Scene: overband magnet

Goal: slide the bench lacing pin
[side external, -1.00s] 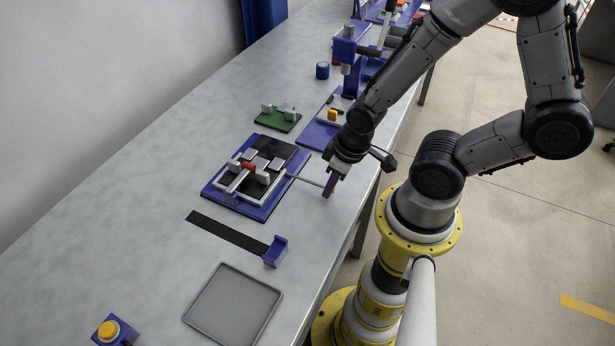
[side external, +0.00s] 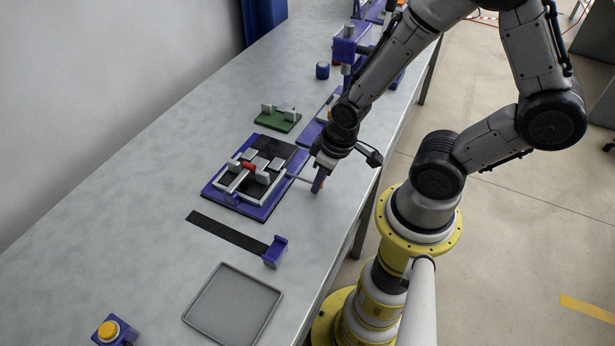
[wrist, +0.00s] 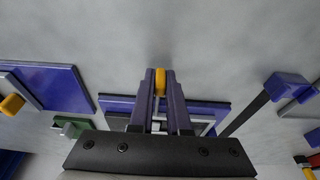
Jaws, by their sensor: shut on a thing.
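The bench lacing fixture (side external: 245,205) is a blue plate with a pale frame, dark belt pieces and a small red part. A thin grey rod, the lacing pin (side external: 299,179), sticks out of its right side towards my gripper (side external: 318,187). In the wrist view, my gripper (wrist: 160,85) is shut on the pin's orange end (wrist: 160,77), between its two purple fingers. The fixture also shows behind the fingers in the wrist view (wrist: 205,107). The far part of the pin is hidden inside the fixture.
A black strip (side external: 225,231) with a blue end block (side external: 275,252) lies nearer the camera, beside a grey tray (side external: 233,305). A yellow push button (side external: 108,330) is at the lower left. A green plate (side external: 278,121) and a blue press (side external: 350,45) stand beyond the fixture.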

